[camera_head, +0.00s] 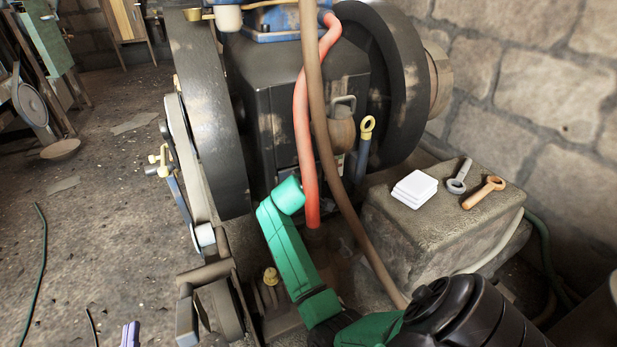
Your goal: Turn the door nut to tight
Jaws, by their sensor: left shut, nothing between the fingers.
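My left gripper (130,336) shows only as a small lavender tip at the bottom edge, left of the engine. It is shut and empty, and apart from everything I see. The dark engine (262,120) stands in the middle between two large flywheels. I cannot tell for certain which part is the door nut. A small yellow nut-like fitting (270,276) sits low at the engine's front, and a brass wing-shaped fitting (157,160) is at its left side. My right gripper is not in view.
The left floor is mostly clear.

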